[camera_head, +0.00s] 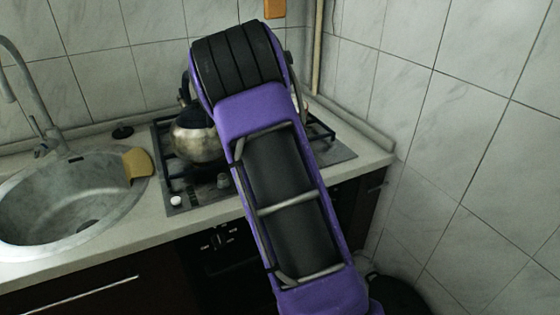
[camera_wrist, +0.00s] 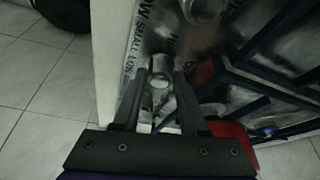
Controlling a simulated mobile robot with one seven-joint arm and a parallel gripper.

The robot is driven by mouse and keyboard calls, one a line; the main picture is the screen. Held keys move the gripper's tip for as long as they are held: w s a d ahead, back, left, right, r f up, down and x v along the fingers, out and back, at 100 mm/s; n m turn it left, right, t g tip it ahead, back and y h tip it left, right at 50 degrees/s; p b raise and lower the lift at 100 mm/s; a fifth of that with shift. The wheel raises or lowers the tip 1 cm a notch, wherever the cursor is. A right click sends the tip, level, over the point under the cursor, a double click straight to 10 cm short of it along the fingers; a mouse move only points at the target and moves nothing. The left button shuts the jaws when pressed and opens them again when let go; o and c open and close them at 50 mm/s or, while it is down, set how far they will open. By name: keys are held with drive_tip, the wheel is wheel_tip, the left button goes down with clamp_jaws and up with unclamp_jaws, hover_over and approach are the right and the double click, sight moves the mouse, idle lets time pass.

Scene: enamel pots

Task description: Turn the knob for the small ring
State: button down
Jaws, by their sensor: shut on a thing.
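In the wrist view my gripper (camera_wrist: 161,75) has its two fingers on either side of a small pale knob (camera_wrist: 160,83) and is shut on it. The knob sits on the grey metal stove top, beside printed lettering that seems to read "SMALL" and "LOW". Another knob (camera_wrist: 203,8) is partly in view at the top edge. In the head view the stove (camera_head: 184,203) shows a white knob (camera_head: 176,201) and a darker knob (camera_head: 223,181) on its front strip. My purple arm hides the gripper and the held knob there.
A metal kettle (camera_head: 196,141) stands on the stove grate, left of my arm. A sink (camera_head: 75,200) with a yellow sponge (camera_head: 138,163) is at the left. A tiled wall (camera_head: 450,150) stands close on the right. In the wrist view, dark grate bars (camera_wrist: 265,85) lie right of the fingers.

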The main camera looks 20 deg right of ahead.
drive_tip(key=n+t, duration=0.1)
drive_tip(key=n, duration=0.1)
drive_tip(key=n+t+y+b, duration=0.1)
drive_tip(key=n, duration=0.2)
drive_tip(key=shift+s+d, duration=0.1)
drive_tip(key=shift+n, duration=0.4)
drive_tip(key=shift+c, duration=2.2)
unclamp_jaws()
drive_tip(key=p+v, duration=0.2)
drive_tip(key=v, duration=1.5)
drive_tip(key=shift+r, duration=0.25)
drive_tip(key=shift+d, duration=0.1)
